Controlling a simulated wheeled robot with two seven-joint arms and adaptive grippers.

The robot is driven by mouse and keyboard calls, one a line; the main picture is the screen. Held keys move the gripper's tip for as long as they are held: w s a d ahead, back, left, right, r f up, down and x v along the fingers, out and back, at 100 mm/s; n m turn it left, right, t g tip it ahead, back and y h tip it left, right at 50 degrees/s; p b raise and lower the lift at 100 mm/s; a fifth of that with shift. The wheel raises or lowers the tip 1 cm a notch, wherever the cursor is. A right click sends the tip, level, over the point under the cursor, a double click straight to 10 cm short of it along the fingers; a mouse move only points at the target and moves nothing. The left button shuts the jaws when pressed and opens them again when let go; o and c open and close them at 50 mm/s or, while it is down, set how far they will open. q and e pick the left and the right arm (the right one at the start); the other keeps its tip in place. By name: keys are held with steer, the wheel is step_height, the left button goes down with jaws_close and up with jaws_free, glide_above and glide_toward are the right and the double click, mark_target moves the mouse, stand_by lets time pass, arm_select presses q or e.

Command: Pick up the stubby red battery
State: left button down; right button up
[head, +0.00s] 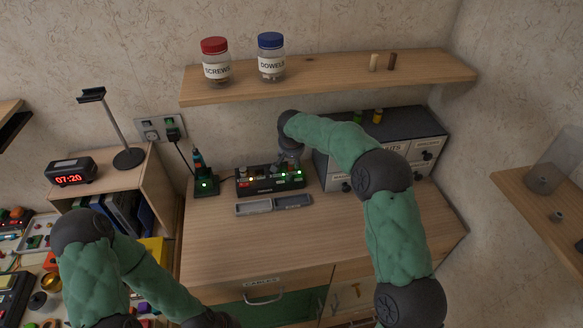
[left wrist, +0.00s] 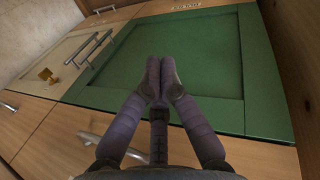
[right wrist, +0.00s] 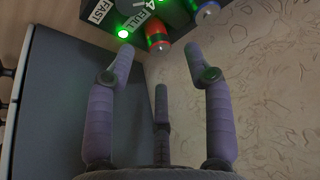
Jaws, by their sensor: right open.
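In the right wrist view, a short red battery (right wrist: 157,36) sits in a dark charger (right wrist: 140,10) beside a green light, with a FULL label close by. My right gripper (right wrist: 158,52) is open. The battery lies ahead of the gap between its fingertips, and nothing is between the fingers. In the head view the right gripper (head: 290,160) is over the right part of the charger (head: 258,186) on the cabinet top, partly hiding it. My left gripper (left wrist: 160,65) is shut and empty in front of a green cabinet door; its fingertips touch.
A blue-ended battery (right wrist: 208,12) stands close to the right of the red one. A two-part grey tray (head: 273,206) lies in front of the charger. A grey drawer unit (head: 408,150) is right of it, a green-lit tool stand (head: 206,185) left. A shelf (head: 330,77) with jars hangs above.

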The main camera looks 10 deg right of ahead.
mark_target(291, 161)
steer(key=x, duration=0.3)
steer(key=shift+w+f+b, duration=0.1)
steer(key=shift+f+b, duration=0.15)
steer(key=shift+b, duration=0.05)
steer(key=shift+a, duration=0.1)
jaws_close()
steer(key=shift+r, duration=0.15)
